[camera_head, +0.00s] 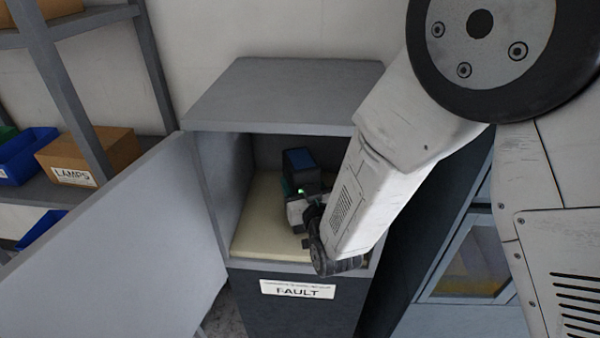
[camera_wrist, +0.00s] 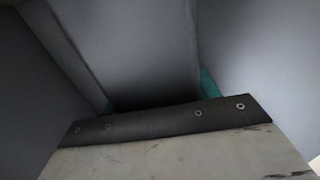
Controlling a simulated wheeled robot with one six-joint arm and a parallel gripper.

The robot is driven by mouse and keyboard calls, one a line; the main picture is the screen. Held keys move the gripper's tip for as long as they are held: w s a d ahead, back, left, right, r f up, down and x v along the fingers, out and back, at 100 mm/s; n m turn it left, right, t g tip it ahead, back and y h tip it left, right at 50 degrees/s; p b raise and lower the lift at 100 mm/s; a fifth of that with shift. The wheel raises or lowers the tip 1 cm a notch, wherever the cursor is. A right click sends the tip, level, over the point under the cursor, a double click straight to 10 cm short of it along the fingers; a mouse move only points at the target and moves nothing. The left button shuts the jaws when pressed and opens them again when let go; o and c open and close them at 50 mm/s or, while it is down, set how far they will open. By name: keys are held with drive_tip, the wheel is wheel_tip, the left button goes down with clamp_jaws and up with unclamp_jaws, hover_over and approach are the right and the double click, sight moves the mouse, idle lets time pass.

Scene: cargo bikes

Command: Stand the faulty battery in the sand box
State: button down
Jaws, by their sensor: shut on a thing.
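The battery (camera_head: 299,160), dark with a blue top and some teal on its side, is inside the open grey sand box (camera_head: 285,90), which is labelled FAULT. It looks roughly upright above the pale sand bed (camera_head: 262,215). My gripper (camera_head: 300,192) reaches in through the open front and is shut on the battery. My forearm and wrist hide the right part of the opening. I cannot tell whether the battery's base touches the sand. The wrist view is filled by close dark and grey surfaces, with small teal patches (camera_wrist: 209,84).
The box door (camera_head: 120,245) stands wide open to the left. Shelves at the left hold a LAMPS carton (camera_head: 88,156) and blue bins (camera_head: 25,155). A blue-framed cabinet (camera_head: 470,265) stands at the right, close to my arm. Sand is bare left of the battery.

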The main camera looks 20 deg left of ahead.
drive_tip(key=shift+f, duration=0.1)
idle(0.3)
drive_tip(key=shift+c, duration=2.1)
unclamp_jaws()
drive_tip(key=shift+f, duration=0.2)
drive_tip(key=v, duration=1.2)
drive_tip(key=shift+r, duration=0.2)
